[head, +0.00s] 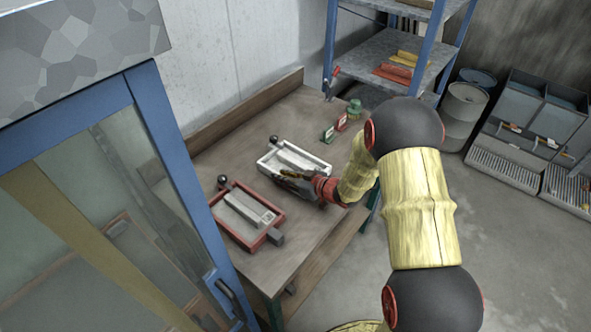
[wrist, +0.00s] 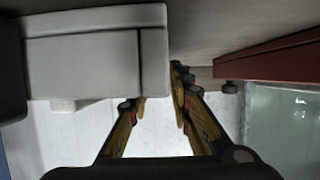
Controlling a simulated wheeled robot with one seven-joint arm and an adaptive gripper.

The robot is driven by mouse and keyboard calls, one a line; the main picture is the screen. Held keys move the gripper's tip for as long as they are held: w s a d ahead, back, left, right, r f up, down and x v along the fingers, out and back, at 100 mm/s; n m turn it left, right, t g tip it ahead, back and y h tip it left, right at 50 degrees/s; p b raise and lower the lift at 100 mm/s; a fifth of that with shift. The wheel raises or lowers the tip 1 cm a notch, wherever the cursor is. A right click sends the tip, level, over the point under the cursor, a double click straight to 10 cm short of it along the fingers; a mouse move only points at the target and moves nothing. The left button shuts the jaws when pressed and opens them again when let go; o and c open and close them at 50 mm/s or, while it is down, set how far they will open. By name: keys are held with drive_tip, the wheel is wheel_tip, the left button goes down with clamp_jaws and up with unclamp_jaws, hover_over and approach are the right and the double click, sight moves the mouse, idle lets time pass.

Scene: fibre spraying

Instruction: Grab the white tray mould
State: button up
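The white tray mould (head: 266,162) lies on the workbench, with a long bar-shaped piece inside it and a black ball knob at its back left corner. In the wrist view its pale wall (wrist: 85,55) fills the upper left. My gripper (head: 287,178) is at the tray's near side, between it and the red tray. In the wrist view my fingers (wrist: 160,98) are apart, with a gap between them. The tray's end block reaches into the line of the gap and hides part of the left finger. Whether a finger touches the tray cannot be told.
A red tray mould (head: 277,219) lies close in front on the workbench (head: 222,162), and its side (wrist: 270,60) shows at right in the wrist view. Small green and red items (head: 340,122) stand behind. A blue-framed cabinet (head: 165,140) is at left, a shelf (head: 385,65) behind.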

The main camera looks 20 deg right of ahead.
clamp_jaws()
idle(0.4)
drive_tip(key=shift+w+r, duration=0.15)
drive_tip(key=shift+r, duration=0.05)
